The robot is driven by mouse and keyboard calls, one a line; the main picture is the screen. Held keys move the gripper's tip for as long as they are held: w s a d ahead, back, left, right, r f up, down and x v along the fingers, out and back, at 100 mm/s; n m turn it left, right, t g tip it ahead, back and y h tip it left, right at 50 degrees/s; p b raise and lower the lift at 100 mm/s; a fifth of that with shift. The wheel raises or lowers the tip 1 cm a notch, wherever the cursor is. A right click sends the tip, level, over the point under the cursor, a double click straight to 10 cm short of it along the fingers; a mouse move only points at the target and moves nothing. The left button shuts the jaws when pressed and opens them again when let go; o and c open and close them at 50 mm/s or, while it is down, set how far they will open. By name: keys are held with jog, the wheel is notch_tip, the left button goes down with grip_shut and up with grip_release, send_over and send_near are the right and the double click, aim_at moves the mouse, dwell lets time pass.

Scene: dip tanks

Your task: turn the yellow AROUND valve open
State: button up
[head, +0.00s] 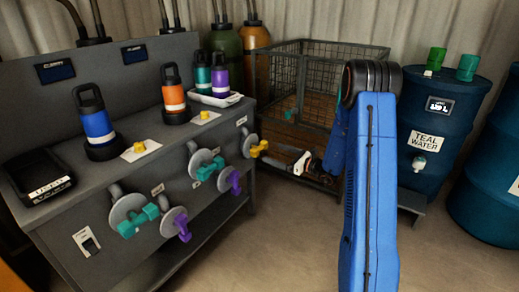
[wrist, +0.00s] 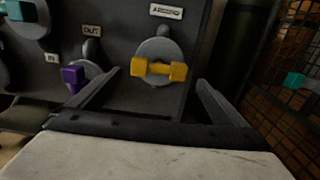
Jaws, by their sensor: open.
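The yellow valve (wrist: 158,70) is a short bar handle lying level across a grey round disc (wrist: 157,48) on the dark panel. A white label above it, partly legible, appears to read AROUND (wrist: 166,11). In the head view the yellow valve (head: 259,149) is at the right end of the bench front. My gripper (wrist: 159,80) is open in the wrist view, its dark fingers spread to the left and right of the handle, in front of it. Nothing is between the fingers, and I see no contact with the handle.
A purple valve (wrist: 73,77) under the OUT label sits close to the left finger. A teal valve (wrist: 20,11) is farther left. A wire cage (head: 310,85) stands right of the bench. Bottles (head: 95,122) stand on the bench top. Blue drums (head: 440,120) stand at right.

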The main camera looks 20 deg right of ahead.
aim_at(261, 148)
jog(key=x, duration=0.9)
jog(key=shift+w+a, duration=0.3)
jog(key=c, duration=0.7)
